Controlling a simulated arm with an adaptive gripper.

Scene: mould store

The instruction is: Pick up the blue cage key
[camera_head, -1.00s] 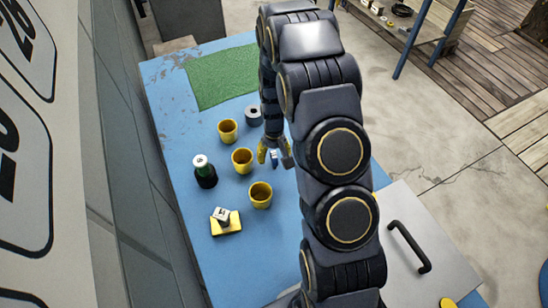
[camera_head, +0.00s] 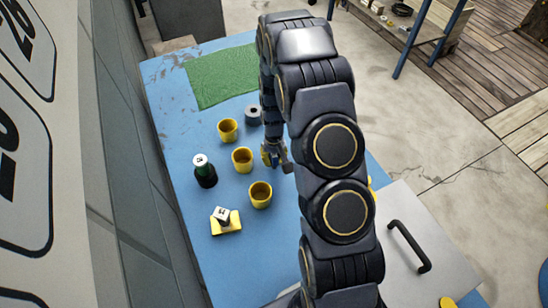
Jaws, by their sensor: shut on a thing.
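My gripper (camera_head: 274,158) is low over the blue table, to the right of the middle yellow cup and apart from it. Its jaws are shut on a small blue thing, which I take to be the blue cage key (camera_head: 271,160). The fingers hide most of the key, so its shape cannot be made out. I cannot tell whether it still touches the table.
Yellow cups (camera_head: 242,160) stand in a row left of my gripper.

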